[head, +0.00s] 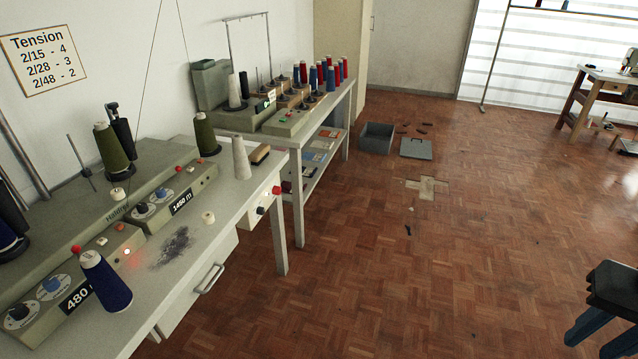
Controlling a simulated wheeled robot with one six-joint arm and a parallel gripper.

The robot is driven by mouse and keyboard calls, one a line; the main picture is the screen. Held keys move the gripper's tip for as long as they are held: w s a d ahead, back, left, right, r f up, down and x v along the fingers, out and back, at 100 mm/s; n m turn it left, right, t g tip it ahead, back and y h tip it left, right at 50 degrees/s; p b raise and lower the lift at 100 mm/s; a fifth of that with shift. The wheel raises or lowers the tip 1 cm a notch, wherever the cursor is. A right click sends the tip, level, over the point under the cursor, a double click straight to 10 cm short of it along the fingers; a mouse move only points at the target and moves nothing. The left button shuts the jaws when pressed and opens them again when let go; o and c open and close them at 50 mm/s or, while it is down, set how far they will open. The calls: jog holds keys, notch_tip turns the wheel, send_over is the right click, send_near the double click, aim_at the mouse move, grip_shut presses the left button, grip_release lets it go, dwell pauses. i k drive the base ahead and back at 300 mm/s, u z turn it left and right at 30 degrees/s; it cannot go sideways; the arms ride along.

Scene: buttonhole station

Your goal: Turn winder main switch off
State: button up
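The winder (130,215) is a long grey-green machine on the near bench at the left. A red light glows on the nearer panel. A pale box (263,200) at the bench's right end bears a red knob (276,190) and a black knob (261,210). I cannot tell which control is the main switch, nor its position.
Yarn cones, including a blue cone (106,282), stand on the near bench (215,236). A second bench (322,119) with many spools stands behind. A grey crate (376,138) and its lid lie on the floor. The middle floor is mostly clear.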

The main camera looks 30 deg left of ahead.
aim_at(276, 190)
jog(key=i, duration=0.65)
jog(key=u, duration=0.85)
jog(key=i, duration=0.75)
jog(key=u, duration=0.9)
